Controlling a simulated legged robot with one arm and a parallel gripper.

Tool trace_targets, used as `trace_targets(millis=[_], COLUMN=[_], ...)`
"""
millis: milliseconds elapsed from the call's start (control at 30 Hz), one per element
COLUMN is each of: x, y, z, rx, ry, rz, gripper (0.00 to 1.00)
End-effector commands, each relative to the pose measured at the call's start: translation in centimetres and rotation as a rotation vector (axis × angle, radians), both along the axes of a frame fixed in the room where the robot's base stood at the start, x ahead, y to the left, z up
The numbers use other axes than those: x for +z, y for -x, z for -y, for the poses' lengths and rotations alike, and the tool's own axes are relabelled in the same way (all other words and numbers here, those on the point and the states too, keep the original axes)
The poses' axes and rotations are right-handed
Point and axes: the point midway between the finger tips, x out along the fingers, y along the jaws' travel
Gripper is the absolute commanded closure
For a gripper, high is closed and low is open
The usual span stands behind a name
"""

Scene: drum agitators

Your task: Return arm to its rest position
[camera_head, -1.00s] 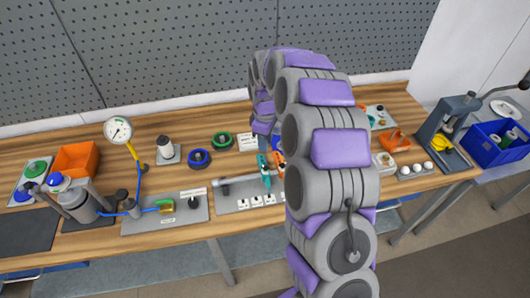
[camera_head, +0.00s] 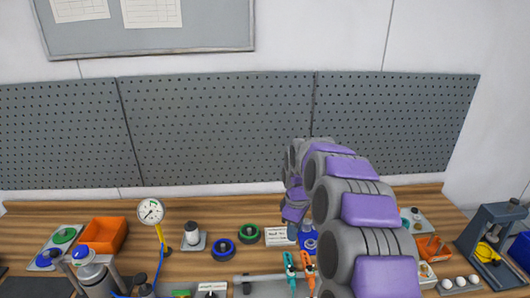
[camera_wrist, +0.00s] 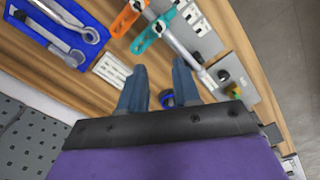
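My purple and grey arm rises at the right of the head view and curls down over the workbench (camera_head: 120,276). My gripper (camera_wrist: 158,76) shows in the wrist view with its two blue-grey fingers apart and nothing between the tips. In the head view my gripper (camera_head: 293,230) hangs above the bench beside a white label card (camera_head: 278,236), partly hidden by my arm. A teal-handled tool (camera_head: 289,272) and an orange-handled tool (camera_head: 308,268) lie in front of it, apart from the fingers.
A blue tray with wrenches (camera_wrist: 52,42) lies near the fingers. Blue (camera_head: 223,248) and green (camera_head: 248,234) rings, a gauge (camera_head: 151,212) and an orange bin (camera_head: 103,248) stand left. A press (camera_head: 495,240) stands right. A pegboard (camera_head: 215,130) backs the bench.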

Motion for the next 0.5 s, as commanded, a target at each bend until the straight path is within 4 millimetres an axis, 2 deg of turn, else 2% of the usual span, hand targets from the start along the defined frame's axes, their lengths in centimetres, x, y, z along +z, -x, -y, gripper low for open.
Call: trace_targets(millis=[167, 300, 500], x=[1.2, 2.6, 3.6], y=[3.1, 7.3, 13.9], z=[-0.6, -1.0, -1.3], rx=[-0.057, -0.145, -0.282], ry=[-0.01, -0.018, -0.014], rz=[-0.009, -0.023, -0.051], gripper=[0.68, 0.68, 0.68])
